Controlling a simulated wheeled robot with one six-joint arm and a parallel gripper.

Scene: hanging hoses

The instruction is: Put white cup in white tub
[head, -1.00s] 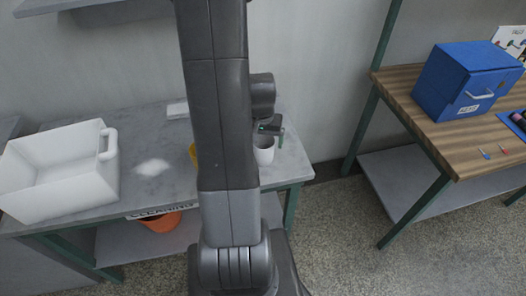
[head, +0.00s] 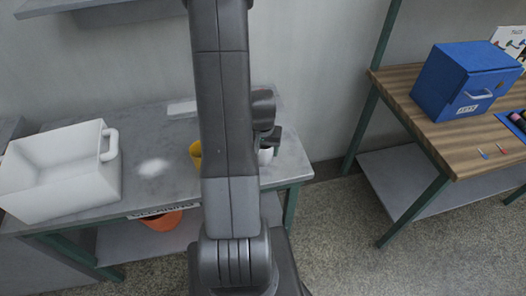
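The white tub (head: 62,184) stands at the left end of the grey table, open at the top, with a handle on its right side. The white cup (head: 265,156) stands near the table's right end, mostly hidden behind my arm and gripper. My gripper (head: 273,142) is right at the cup's upper part in the picture. Its fingers are too small and covered to show whether they are open or shut, or whether they touch the cup.
A yellow cup (head: 196,154) stands partly behind my arm. A white patch (head: 153,167) lies on the grey table (head: 135,190) beside the tub. An orange bowl (head: 158,221) sits on the lower shelf. A wooden bench (head: 420,100) with a blue box (head: 465,82) stands at right.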

